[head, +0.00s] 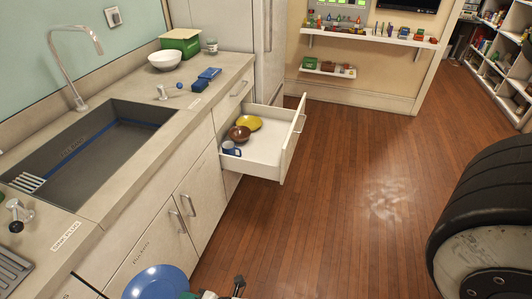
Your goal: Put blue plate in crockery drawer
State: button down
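The blue plate (158,283) is at the bottom edge of the head view, in front of the lower cabinets and partly cut off. My gripper (190,296) is at the plate's right edge, only partly in view. It appears shut on the rim, with the plate held in the air; the fingertips are mostly hidden. The crockery drawer (262,163) is pulled open beyond the plate, under the counter. Inside it are a yellow dish (250,122), a brown bowl (239,133) and a blue mug (230,148). The drawer's front part is bare.
The counter (205,112) holds a sink (95,150), a faucet (78,50), a white bowl (164,60), a green box (181,42) and blue items (205,78). The open drawer juts over the wooden floor (345,200), which is clear. Shelves (370,36) line the back wall.

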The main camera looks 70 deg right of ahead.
aim_at(269, 145)
jog(key=l, duration=2.35)
